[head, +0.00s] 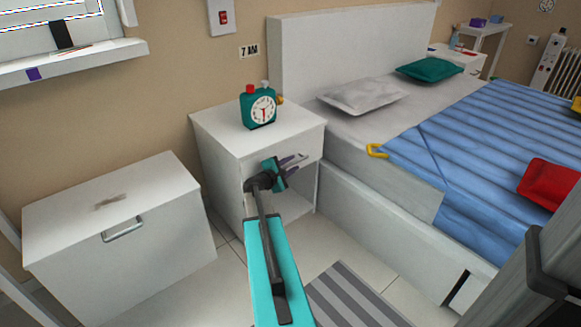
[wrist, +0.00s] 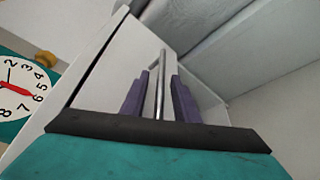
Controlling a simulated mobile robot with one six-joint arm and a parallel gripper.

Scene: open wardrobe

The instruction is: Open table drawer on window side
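The white bedside table (head: 222,135) on the window side stands left of the bed, with an open compartment below its drawer. Its drawer front (head: 313,143) looks closed in the head view, partly hidden by my gripper. My gripper (head: 297,164) is at the drawer front. In the wrist view, the metal bar handle (wrist: 160,85) runs between the two dark purple fingers of my gripper (wrist: 160,92). The fingers are open, with a narrow gap on each side of the handle.
A teal alarm clock (head: 259,108) stands on the table top. The bed (head: 333,135) is close on the right. A white chest (head: 165,245) with a handle stands at left. A striped rug (head: 345,295) lies on the floor in front.

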